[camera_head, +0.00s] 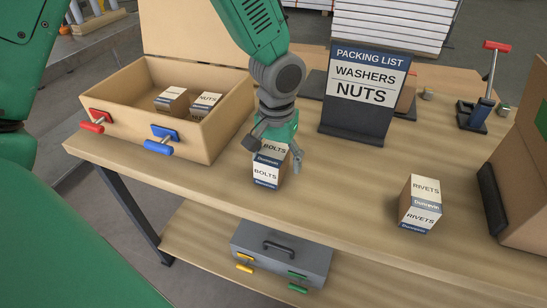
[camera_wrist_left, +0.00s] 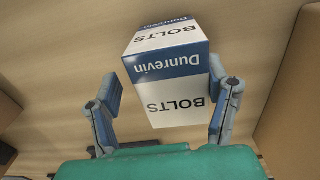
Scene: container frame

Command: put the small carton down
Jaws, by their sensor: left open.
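The small carton marked BOLTS (camera_head: 267,172) stands upright on the wooden table, near its front edge. My left gripper (camera_head: 275,155) is above and around its upper part in the head view. In the left wrist view the carton (camera_wrist_left: 178,75) sits between the two spread fingers, and a gap shows beside the left finger. Whether the right finger touches it I cannot tell. The left gripper (camera_wrist_left: 170,112) is open. Part of the carton's top is hidden by the gripper in the head view. My right gripper is not seen.
An open wooden box (camera_head: 200,137) holding cartons stands at the left. A packing list sign (camera_head: 361,94) stands behind. A RIVETS carton (camera_head: 420,204) stands at the right, with bare tabletop (camera_head: 340,185) between. A grey toolbox (camera_head: 282,254) is on the lower shelf.

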